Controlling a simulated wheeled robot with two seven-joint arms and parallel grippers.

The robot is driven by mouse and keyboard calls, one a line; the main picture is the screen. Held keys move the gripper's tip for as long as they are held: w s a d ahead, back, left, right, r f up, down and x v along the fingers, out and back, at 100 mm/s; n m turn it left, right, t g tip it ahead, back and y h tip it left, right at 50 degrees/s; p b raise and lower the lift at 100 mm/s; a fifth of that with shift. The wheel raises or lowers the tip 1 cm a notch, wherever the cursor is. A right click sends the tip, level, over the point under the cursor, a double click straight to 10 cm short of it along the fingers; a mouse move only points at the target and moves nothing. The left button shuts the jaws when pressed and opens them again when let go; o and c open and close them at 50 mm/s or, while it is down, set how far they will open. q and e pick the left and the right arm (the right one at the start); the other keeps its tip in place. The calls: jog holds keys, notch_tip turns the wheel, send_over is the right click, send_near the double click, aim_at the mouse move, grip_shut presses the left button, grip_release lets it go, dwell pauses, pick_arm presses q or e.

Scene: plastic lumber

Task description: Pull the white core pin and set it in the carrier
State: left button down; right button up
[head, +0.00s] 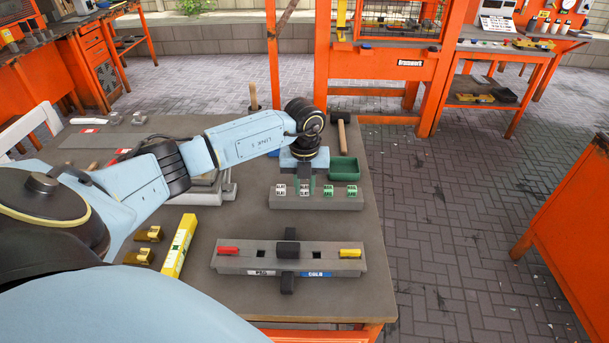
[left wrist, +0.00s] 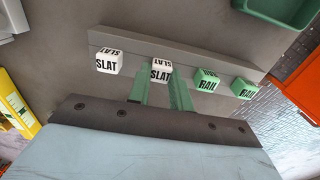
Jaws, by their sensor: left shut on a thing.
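A grey bar (head: 316,202) on the table carries a row of small cubes, white ones marked SLAT and green ones marked RAIL. My left gripper (left wrist: 158,84) is over this row, pointing down. Its green fingers are shut on the second SLAT cube (left wrist: 160,72), the white pin head. The other SLAT cube (left wrist: 109,63) is beside it to the left. The cube's underside is hidden, so I cannot tell whether it is still seated. A longer grey block (head: 232,264) lies nearer, with two square holes, a red piece, a yellow piece and a black crosspiece. My right gripper is out of view.
A green bin (head: 344,168) stands just behind the bar. A yellow level (head: 179,246) and brass-coloured pieces (head: 149,234) lie to the left. A mallet (head: 342,135) is at the back. Bare table lies between the bar and the longer block.

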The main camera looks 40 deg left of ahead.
pick_arm(q)
jog(key=c, duration=0.8)
grip_release()
jog(key=shift+o, duration=0.2)
jog(key=shift+r+p, duration=2.9)
jog(key=shift+r, duration=0.65)
jog(key=shift+f, duration=0.1)
